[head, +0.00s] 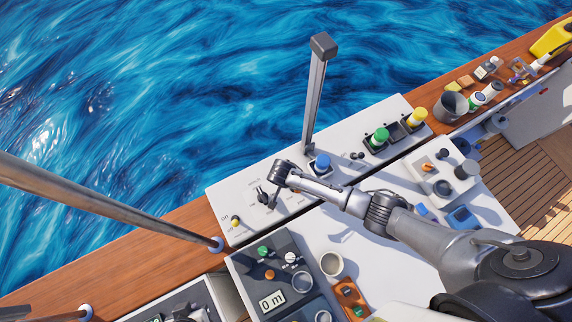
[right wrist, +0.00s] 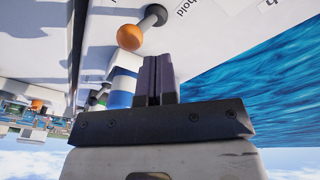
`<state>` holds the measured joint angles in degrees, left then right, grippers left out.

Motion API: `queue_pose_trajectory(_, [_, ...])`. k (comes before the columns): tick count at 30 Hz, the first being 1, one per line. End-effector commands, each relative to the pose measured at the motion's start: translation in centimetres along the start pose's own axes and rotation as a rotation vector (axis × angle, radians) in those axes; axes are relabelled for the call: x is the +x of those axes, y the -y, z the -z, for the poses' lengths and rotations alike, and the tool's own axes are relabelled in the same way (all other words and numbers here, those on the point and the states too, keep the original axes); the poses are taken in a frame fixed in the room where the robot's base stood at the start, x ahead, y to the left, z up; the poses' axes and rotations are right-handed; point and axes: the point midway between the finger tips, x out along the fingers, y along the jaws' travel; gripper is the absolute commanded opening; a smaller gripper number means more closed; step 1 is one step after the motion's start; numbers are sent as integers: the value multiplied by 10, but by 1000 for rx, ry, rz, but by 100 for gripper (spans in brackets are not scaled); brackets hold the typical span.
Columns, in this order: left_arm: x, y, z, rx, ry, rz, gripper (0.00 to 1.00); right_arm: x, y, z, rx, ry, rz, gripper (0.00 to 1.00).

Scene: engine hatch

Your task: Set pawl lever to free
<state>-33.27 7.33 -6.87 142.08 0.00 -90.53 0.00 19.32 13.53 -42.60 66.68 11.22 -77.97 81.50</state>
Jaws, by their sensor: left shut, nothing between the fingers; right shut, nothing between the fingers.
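In the right wrist view, a short dark lever with an orange ball end (right wrist: 130,37) stands out from a light panel (right wrist: 225,40). A label reading "hold" is printed on that panel, and a second label is cut off. My right gripper (right wrist: 158,60) is shut and empty, its dark fingertips close to this lever. I cannot tell if they touch. No label there is readable enough to name the pawl lever.
A tall crank-like handle (head: 315,95) rises from the panel behind the arm. A blue knob (head: 321,162), a green knob (head: 380,135) and a yellow knob (head: 417,117) stand along it. Open water lies beyond the rail.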

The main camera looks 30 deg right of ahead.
Motion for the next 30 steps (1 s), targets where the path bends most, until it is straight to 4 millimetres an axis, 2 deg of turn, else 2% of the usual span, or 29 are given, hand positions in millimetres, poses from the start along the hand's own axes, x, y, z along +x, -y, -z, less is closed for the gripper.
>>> queue_pose_trajectory(5, [-9,-1,3,-3,-1,-2,0,-18,19,10,6,2,3,0])
queue_pose_trajectory(21, [-8,-4,4,-12,-4,-10,0,-86,-1,-10,6,1,1,0])
queue_pose_trajectory(30, [-7,-2,3,-7,-3,-6,0,-106,-6,-16,6,1,0,0])
